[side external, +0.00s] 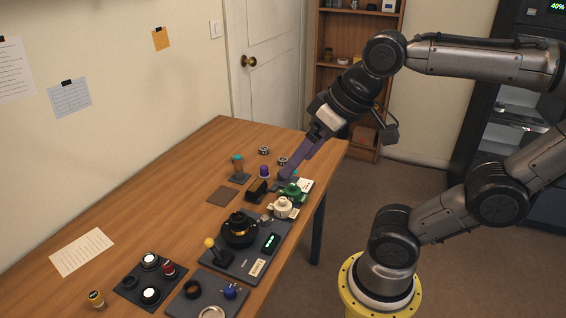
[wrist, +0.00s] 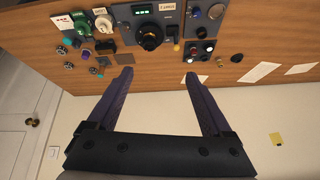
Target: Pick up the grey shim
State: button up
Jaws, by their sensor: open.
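I cannot single out the grey shim with certainty among the small parts on the table. My gripper (side external: 285,178) is above the far right part of the table, beside the green part (side external: 293,190) and the purple-topped part (side external: 264,171). In the wrist view my gripper (wrist: 158,75) has its two fingers wide apart with nothing between them. The black lens body (wrist: 150,37) stands beyond the fingertips on a dark grey panel. A white part (side external: 283,208) sits near the green one.
A yellow-knobbed lever (side external: 212,248) stands up by the lens body. A dark tray (side external: 128,286) holds several round parts. The table's left side is mostly clear around a paper sheet (side external: 82,251).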

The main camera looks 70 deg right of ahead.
jog(key=w+d+r+m+g+h, duration=0.1)
jog(key=w+d+r+m, duration=0.2)
jog(key=w, duration=0.4)
jog(key=w+d+r+m, duration=0.2)
jog(key=w+d+r, duration=0.25)
jog(key=w, duration=0.25)
jog(key=w+d+f+m+g, duration=0.2)
jog(key=w+d+m, duration=0.1)
jog(key=w+d, duration=0.7)
jog(key=m+g+y, duration=0.1)
jog(key=m+g, duration=0.2)
jog(key=m, duration=0.2)
send_over(283, 160)
notch_tip(283, 160, down, 23)
notch_tip(283, 160, down, 13)
jog(key=shift+f, duration=0.2)
grip_shut()
